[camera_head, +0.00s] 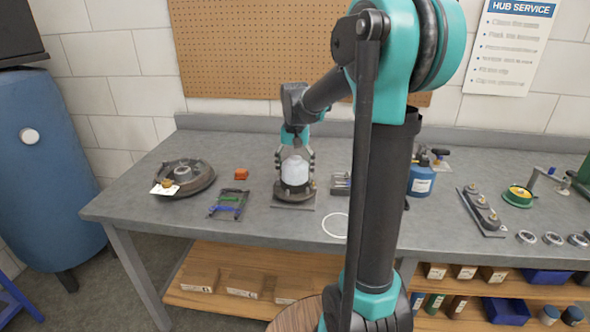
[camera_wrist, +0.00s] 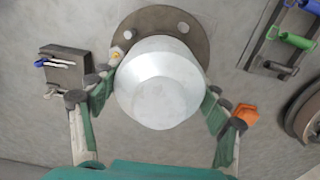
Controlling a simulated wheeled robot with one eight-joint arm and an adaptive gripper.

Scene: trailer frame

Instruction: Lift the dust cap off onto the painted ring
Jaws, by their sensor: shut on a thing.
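The dust cap (camera_head: 295,172) is a pale, silvery rounded cap over the dark hub (camera_head: 296,193) near the middle of the bench. My gripper (camera_head: 296,157) comes down from above with a finger on each side of the cap, shut on it. In the wrist view the cap (camera_wrist: 160,88) fills the middle between the fingers and hides most of the round hub flange (camera_wrist: 197,35) behind it. I cannot tell whether the cap is clear of the hub. The painted ring (camera_head: 323,222) is a thin white circle on the bench, right of and nearer than the hub, with nothing inside.
Left of the hub are an orange block (camera_head: 241,174), a rack with coloured parts (camera_head: 229,204) and a brake disc (camera_head: 202,182). A small dark block (camera_head: 340,184) stands to its right, a blue bottle (camera_head: 421,180) beyond my arm. My arm partly blocks the bench right of the ring.

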